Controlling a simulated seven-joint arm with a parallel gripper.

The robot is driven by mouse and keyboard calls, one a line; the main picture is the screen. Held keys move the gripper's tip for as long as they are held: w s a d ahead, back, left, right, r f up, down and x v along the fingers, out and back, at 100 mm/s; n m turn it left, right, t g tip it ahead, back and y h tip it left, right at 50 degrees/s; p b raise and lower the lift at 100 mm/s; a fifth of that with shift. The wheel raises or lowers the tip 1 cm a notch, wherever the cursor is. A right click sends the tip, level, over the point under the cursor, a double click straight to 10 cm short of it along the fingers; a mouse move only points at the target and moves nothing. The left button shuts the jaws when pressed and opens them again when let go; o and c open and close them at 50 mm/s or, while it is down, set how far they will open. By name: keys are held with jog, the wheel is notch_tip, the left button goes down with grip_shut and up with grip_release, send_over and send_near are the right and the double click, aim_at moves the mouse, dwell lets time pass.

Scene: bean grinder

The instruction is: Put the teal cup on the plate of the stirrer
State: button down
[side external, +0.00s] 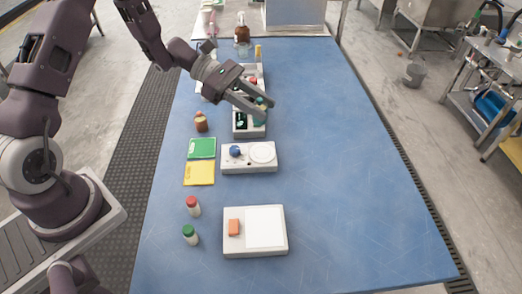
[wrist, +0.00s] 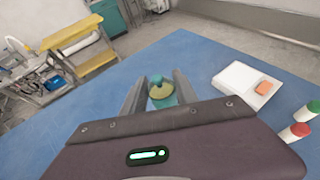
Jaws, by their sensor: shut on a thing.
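The teal cup (wrist: 160,92) is between the two fingers of my gripper (wrist: 161,86) in the wrist view, with yellowish contents showing at its top. In the side external view my gripper (side external: 264,108) is over the front end of a grey-white unit, shut on the cup (side external: 261,103), which is mostly hidden by the fingers. The stirrer (side external: 248,168) is a white box with a blue knob (side external: 235,151) on the left and a round pale plate (side external: 262,152) on the right. The plate is bare. The cup is behind the plate and apart from it.
A green pad (side external: 202,148) and a yellow pad (side external: 199,173) lie left of the stirrer. A brown bottle (side external: 201,122) stands behind them. Red-capped (side external: 193,206) and green-capped (side external: 189,235) bottles stand near a white device (side external: 265,231). The table's right side is clear.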

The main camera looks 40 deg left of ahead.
jog(key=shift+s+d+f+g, duration=0.25)
jog(key=shift+d+f, duration=0.15)
jog(key=shift+f, duration=0.1)
jog(key=shift+s+d+f+g, duration=0.15)
jog(key=shift+d+f+g, duration=0.1)
jog(key=shift+d+f, duration=0.2)
notch_tip(320, 180, down, 8)
jog(key=shift+a+r, duration=0.1)
jog(key=c, duration=0.9)
grip_release()
jog(key=shift+f, duration=0.2)
jog(key=shift+c, duration=0.2)
